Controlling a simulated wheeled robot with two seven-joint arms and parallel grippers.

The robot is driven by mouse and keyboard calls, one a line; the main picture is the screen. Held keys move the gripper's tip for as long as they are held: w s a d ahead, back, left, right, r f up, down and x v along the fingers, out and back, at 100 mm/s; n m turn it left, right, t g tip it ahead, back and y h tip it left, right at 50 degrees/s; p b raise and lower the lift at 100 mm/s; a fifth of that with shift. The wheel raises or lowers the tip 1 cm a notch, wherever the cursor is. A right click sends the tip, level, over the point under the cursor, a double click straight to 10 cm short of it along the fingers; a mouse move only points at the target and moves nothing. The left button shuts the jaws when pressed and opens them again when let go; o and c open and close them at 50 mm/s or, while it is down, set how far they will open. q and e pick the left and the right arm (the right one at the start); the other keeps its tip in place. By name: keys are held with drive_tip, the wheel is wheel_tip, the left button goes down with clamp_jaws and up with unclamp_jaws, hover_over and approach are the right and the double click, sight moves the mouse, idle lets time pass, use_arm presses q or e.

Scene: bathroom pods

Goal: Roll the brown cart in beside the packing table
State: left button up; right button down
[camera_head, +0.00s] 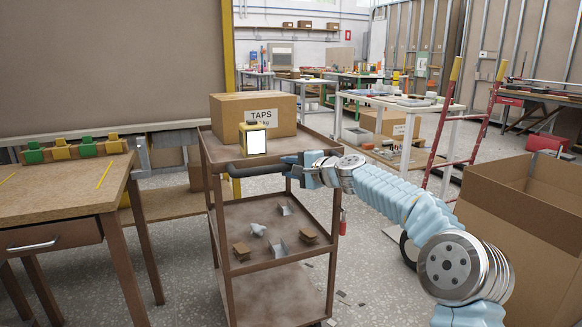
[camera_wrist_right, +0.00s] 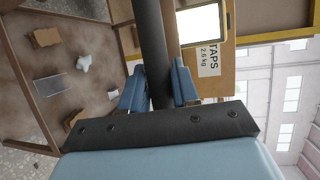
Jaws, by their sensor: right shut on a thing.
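The brown cart (camera_head: 213,160) stands in the middle of the head view, with a top shelf and lower shelves. A dark handle bar (camera_head: 262,163) runs along its near side and also shows in the right wrist view (camera_wrist_right: 149,35). My right gripper (camera_head: 290,163) is shut around this bar, one finger on each side in the wrist view (camera_wrist_right: 158,88). A wooden table with a drawer (camera_head: 60,196), which looks like the packing table, is left of the cart, with a gap of floor between them. My left gripper is not in view.
A cardboard box marked TAPS (camera_head: 228,113) and a yellow-framed device (camera_head: 253,140) sit on the cart's top. Small metal and brown parts (camera_head: 279,249) lie on its middle shelf. A large open carton (camera_head: 520,225) and a red ladder (camera_head: 487,125) stand right.

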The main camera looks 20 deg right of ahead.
drive_tip(key=shift+w, duration=0.1)
drive_tip(key=c, duration=0.9)
unclamp_jaws()
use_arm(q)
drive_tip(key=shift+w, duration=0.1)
use_arm(e)
drive_tip(key=shift+d, duration=0.1)
drive_tip(key=shift+s+d, duration=0.15)
drive_tip(key=shift+s, duration=0.3)
use_arm(q)
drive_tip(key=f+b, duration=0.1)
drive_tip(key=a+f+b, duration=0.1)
drive_tip(key=b, duration=0.1)
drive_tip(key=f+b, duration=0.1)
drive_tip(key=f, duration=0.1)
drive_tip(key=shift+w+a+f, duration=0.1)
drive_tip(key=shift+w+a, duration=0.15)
use_arm(e)
drive_tip(key=v, duration=1.2)
drive_tip(key=shift+s+d+r, duration=0.1)
drive_tip(key=shift+s+d, duration=0.15)
drive_tip(key=shift+s, duration=0.1)
